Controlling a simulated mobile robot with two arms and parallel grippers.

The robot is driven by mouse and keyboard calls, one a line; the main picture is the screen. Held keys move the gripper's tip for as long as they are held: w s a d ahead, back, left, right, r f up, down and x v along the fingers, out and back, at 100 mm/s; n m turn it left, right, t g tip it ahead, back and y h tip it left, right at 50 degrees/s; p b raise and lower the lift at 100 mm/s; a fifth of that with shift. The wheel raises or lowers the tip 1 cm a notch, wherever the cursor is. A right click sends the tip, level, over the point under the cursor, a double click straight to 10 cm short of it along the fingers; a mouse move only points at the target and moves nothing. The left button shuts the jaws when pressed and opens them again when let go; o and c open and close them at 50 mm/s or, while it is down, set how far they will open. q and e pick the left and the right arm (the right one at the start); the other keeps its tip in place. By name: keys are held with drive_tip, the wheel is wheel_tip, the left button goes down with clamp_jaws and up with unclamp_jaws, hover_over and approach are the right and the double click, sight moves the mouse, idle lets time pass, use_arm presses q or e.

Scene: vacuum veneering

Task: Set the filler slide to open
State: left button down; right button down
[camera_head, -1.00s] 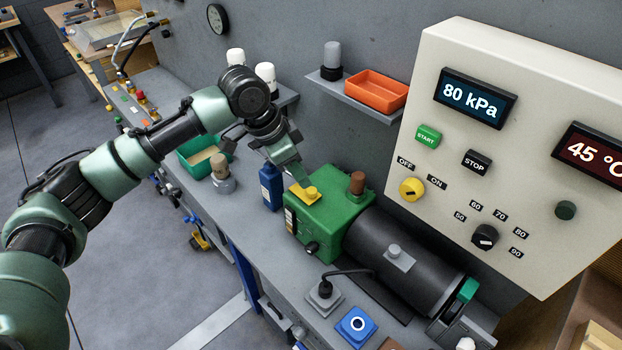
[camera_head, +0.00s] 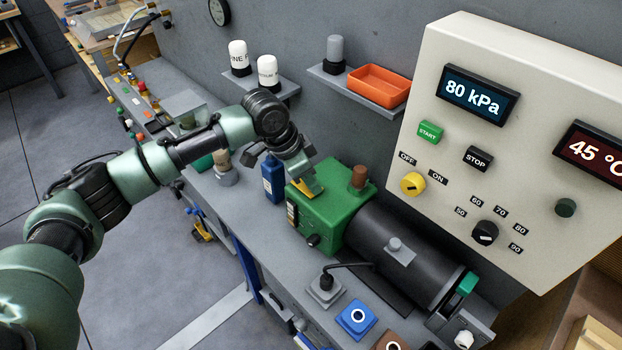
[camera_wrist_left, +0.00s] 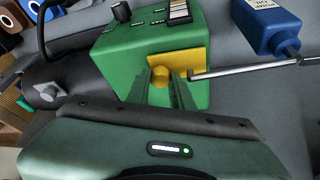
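The yellow filler slide (camera_head: 307,186) sits on top of the green pump housing (camera_head: 333,222). Its plate and round knob also show in the left wrist view (camera_wrist_left: 161,75). My left gripper (camera_head: 303,180) is down at the slide. In the left wrist view its two fingers (camera_wrist_left: 161,88) stand on either side of the knob with little gap. I cannot tell whether they grip it. The fingertips partly hide the slide in the head view. My right gripper is not in view.
A blue bottle (camera_head: 273,178) stands just left of the pump. A brown cap (camera_head: 358,177) rises from the housing beside my gripper, and a black cylinder (camera_head: 405,258) adjoins it. The control panel (camera_head: 420,75) stands at the right. A shelf holds an orange tray (camera_head: 378,88).

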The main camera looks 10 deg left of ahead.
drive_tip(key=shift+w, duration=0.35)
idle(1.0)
